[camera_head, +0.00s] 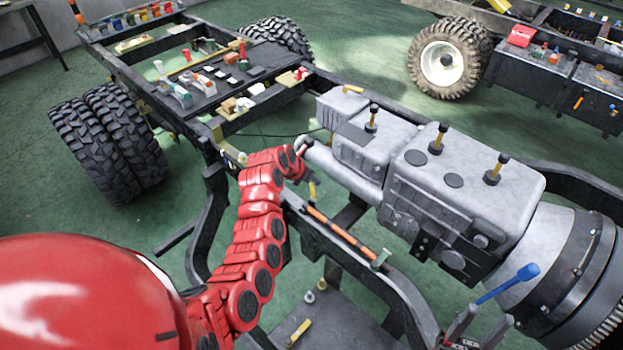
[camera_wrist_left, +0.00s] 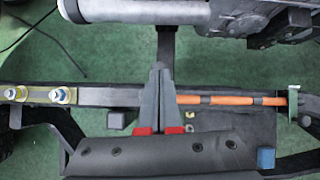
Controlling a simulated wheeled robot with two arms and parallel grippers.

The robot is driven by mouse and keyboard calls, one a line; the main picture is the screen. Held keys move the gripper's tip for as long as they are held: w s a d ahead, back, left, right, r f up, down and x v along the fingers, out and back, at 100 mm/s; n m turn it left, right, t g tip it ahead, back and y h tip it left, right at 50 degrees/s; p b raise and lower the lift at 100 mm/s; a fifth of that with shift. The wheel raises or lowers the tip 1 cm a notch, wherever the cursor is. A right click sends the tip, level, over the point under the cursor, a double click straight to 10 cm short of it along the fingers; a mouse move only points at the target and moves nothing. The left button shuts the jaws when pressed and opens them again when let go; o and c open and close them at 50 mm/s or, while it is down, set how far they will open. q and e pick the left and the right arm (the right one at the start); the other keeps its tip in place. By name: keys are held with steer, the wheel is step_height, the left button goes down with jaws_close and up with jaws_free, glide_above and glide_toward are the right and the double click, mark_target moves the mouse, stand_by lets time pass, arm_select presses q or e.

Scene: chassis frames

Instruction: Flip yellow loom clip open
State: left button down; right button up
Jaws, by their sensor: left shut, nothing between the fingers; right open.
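A small yellow piece (camera_head: 312,190) stands by the chassis rail just below the end of my left arm in the head view. It may be the loom clip, but it is too small to tell whether it is open or closed. An orange loom (camera_head: 335,228) runs along the rail; it also shows in the left wrist view (camera_wrist_left: 230,99). My left gripper (camera_wrist_left: 158,68) is shut and empty, its tips over the rail just left of the loom. No yellow clip shows clearly there. My right gripper (camera_head: 474,322) is open at the head view's bottom edge.
A green clip (camera_head: 381,258) sits at the loom's right end. The grey engine and gearbox (camera_head: 460,185) lie beyond the rail. A lower plate (camera_head: 345,318) carries small loose parts.

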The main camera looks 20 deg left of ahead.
arm_select(q)
steer(key=shift+r, duration=0.15)
steer(key=p+v, duration=0.3)
steer(key=v, duration=1.4)
steer(key=shift+s, duration=0.15)
stand_by(0.3)
